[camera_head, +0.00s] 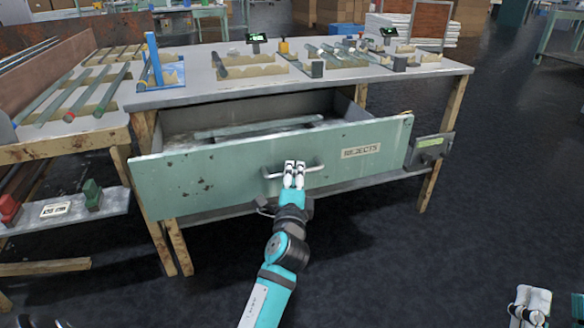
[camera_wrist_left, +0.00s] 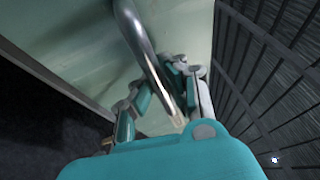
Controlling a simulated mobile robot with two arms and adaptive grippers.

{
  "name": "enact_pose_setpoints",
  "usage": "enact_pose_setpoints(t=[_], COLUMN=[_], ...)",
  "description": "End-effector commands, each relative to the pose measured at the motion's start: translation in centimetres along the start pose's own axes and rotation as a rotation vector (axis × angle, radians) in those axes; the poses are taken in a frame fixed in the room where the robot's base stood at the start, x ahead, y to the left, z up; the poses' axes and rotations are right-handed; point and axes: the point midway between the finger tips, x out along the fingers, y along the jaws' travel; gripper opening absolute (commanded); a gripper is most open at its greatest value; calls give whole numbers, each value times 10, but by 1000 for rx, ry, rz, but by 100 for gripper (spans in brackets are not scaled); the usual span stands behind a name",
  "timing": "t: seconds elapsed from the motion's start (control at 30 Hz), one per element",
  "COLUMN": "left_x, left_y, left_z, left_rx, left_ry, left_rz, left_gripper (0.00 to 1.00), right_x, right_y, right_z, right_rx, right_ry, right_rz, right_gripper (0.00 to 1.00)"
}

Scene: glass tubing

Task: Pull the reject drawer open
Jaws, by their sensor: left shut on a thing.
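The reject drawer (camera_head: 220,175) is a pale green, rust-spotted front with a label reading REJECTS (camera_head: 361,150). It stands pulled out from under the table, its inside showing, with a glass tube (camera_head: 255,128) lying in it. Its bar handle (camera_head: 314,168) is at the middle of the front. My left gripper (camera_head: 294,166) is shut on the handle. In the left wrist view the metal handle (camera_wrist_left: 140,35) runs between the fingers, against the green front. My right gripper (camera_head: 530,304) is at the bottom right edge, away from the drawer; its fingers are too unclear to judge.
The grey table top (camera_head: 200,97) above bears several tubes, trays and small displays. A rack of tubes (camera_head: 70,100) stands at the left. A small grey-green box (camera_head: 430,148) hangs right of the drawer. The dark floor in front is clear.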

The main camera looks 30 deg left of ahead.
Motion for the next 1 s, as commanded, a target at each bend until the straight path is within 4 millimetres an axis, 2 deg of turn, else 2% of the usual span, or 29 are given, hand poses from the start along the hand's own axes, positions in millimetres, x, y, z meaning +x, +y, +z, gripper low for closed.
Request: enact_pose_setpoints(t=[0.3,0.33,0.53,0.83,1.0], left_x=[-1,-1,0,0,4], left_y=[4,4,2,-1,-22], left_z=[1,1,0,0,2], left_rx=[6,6,4,2,2], left_ry=[-2,-2,-2,-1,-2], left_rz=[7,7,5,0,-7], left_gripper=[0,9,35,36,36], right_x=[0,0,0,0,0], right_y=[0,0,0,0,0], right_z=[0,0,0,0,0], right_rx=[-1,-1,-1,2,1], right_ry=[-1,-1,0,-2,-1], right_rz=[0,0,0,-1,-1], right_gripper=[40,40,40,40,40])
